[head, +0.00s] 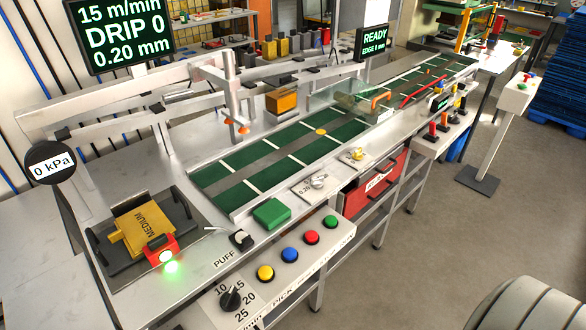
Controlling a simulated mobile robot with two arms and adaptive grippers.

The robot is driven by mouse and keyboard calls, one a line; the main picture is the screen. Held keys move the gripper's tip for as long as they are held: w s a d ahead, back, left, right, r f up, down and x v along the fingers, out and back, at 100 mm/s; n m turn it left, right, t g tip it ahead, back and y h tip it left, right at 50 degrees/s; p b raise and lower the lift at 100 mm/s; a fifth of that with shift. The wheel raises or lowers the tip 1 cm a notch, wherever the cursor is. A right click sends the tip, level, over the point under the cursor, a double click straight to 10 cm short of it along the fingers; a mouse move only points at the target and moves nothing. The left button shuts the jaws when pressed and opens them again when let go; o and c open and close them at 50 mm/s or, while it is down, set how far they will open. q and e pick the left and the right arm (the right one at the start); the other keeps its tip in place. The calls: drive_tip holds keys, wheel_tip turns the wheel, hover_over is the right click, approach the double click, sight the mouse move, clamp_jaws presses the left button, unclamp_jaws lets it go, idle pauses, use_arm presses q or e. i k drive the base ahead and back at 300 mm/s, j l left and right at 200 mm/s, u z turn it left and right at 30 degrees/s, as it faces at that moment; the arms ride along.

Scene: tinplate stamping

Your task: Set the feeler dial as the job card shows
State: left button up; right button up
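A small silver knob (319,181) sits on a white plate at the front edge of the line, in front of the green conveyor. Black print that looks like 0.20 is beside it; the rest of its scale is too small to read. I take this to be the feeler dial. A yellow knob (357,154) sits on a similar plate to its right. The dark display (118,36) at upper left reads 15 m/min, DRIP 0, 0.20 mm. I cannot pick out a job card for certain. Neither gripper is in view.
The green conveyor (232,160) runs behind the knobs. A green block (271,213) lies to their left. A black speed knob (231,298) and coloured buttons (290,254) are at the front. A red drawer (375,184) is below.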

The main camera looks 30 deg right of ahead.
sight(317, 182)
drive_tip(key=i+l+z, duration=0.2)
drive_tip(key=l, duration=0.3)
drive_tip(key=i+l+z, duration=0.1)
drive_tip(key=l+z, duration=0.15)
drive_tip(key=l, duration=0.25)
drive_tip(key=i+l+z, duration=0.2)
drive_tip(key=l, duration=0.3)
drive_tip(key=i+l+z, duration=0.25)
drive_tip(key=l, duration=0.15)
drive_tip(key=i+l+z, duration=0.2)
drive_tip(key=l, duration=0.2)
drive_tip(key=u, duration=1.25)
